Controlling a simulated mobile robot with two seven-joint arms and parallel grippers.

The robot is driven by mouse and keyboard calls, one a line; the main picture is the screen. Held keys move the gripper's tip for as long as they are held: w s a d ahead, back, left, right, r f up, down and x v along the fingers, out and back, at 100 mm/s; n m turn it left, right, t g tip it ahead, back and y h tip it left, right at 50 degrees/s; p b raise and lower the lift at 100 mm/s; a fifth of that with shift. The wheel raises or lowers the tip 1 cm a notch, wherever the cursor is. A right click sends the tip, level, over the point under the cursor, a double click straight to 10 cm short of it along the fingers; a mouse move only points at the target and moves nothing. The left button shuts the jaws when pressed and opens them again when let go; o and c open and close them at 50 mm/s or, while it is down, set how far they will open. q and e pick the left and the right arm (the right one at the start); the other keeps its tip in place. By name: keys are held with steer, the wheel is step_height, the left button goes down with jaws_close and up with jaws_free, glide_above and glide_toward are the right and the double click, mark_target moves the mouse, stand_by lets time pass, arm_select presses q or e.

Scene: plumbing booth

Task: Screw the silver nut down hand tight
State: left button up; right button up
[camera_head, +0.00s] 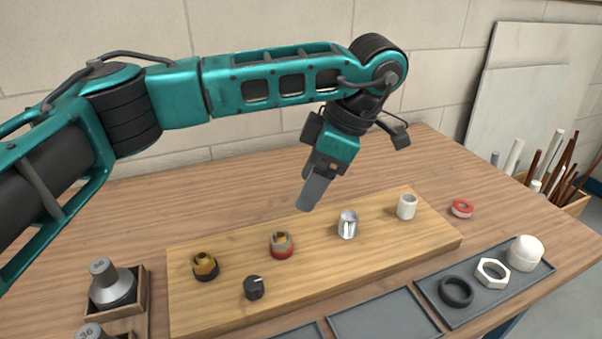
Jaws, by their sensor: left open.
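A silver piece (348,224), which looks like the silver nut on its fitting, stands upright on the wooden board (392,254). I cannot tell the nut apart from what is under it. My left gripper (310,196) hangs above the board, up and to the left of the silver piece, pointing down and apart from it. It is open; its fingers overlap in this view, and I see nothing held in them. My right gripper is out of the picture.
Also on the board are a brass fitting (205,266), a red-ringed brass fitting (281,244), a black knob (254,288) and a white cylinder (407,206). A red tape roll (462,208) lies right. A grey tray (519,290) holds white and black rings. Weights stand front left.

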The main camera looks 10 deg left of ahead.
mark_target(282, 236)
arm_select(q)
steer(key=x, duration=1.2)
steer(key=shift+a+f, duration=0.15)
steer(key=shift+f, duration=0.2)
steer(key=c, duration=1.1)
steer(key=shift+s+m+t+b, duration=0.15)
steer(key=shift+m+t+b, duration=0.7)
steer(key=shift+m, duration=1.35)
steer(key=shift+c, duration=0.2)
steer(key=shift+s+f+m+t+h+b, duration=0.15)
steer(key=shift+m+t+b, duration=0.35)
steer(key=shift+m, duration=0.55)
steer(key=shift+w+r+m+t+h+b, duration=0.1)
steer(key=shift+m+t+h+b, duration=0.15)
steer(key=shift+m+b, duration=0.65)
steer(key=shift+m, duration=0.25)
